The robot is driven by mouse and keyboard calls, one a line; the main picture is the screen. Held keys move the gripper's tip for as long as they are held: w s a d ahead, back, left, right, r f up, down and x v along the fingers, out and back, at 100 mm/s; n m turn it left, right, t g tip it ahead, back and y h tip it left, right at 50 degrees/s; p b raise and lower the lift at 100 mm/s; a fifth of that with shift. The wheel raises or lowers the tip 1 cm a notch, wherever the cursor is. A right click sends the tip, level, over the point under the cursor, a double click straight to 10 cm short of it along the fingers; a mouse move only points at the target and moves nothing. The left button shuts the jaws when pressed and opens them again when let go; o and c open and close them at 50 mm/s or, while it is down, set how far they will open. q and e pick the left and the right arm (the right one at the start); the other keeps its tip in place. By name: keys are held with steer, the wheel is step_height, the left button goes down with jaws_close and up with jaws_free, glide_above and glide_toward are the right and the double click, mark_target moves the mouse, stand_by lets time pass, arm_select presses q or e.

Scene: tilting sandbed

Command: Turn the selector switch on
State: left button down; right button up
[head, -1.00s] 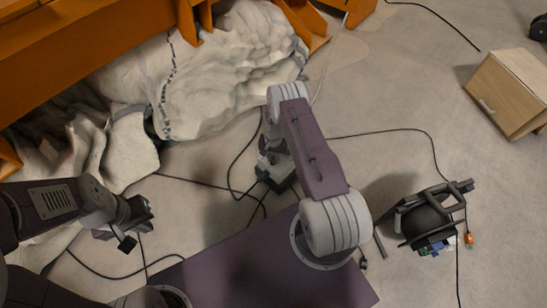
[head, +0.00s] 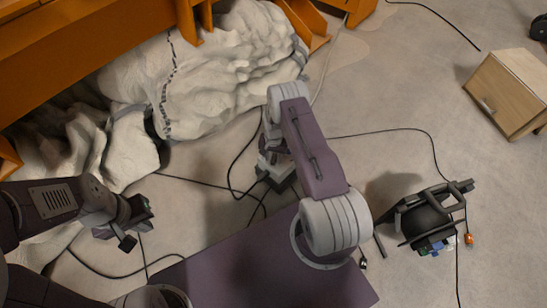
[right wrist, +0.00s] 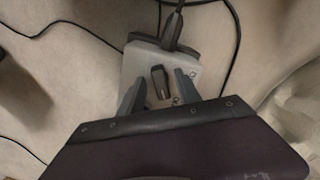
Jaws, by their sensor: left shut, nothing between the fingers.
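The selector switch is a small dark knob (right wrist: 160,82) on the face of a light grey box (right wrist: 148,62), seen in the right wrist view. My right gripper (right wrist: 160,92) is open, with one finger on each side of the knob. I cannot tell whether the fingers touch it. In the head view the box (head: 281,172) is partly hidden under my right arm. My left gripper (head: 138,222) is shut and empty, well to the left of the box.
A dark cable runs from the box's far end, and other cables (head: 196,183) lie on the floor. The pale sandbed mass (head: 215,85) and orange frame (head: 90,50) are behind. A black device (head: 428,222) lies at right; a wooden cabinet (head: 505,95) stands farther right.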

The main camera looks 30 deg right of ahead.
mark_target(274, 159)
step_height(274, 159, up, 9)
steer(key=p, duration=0.5)
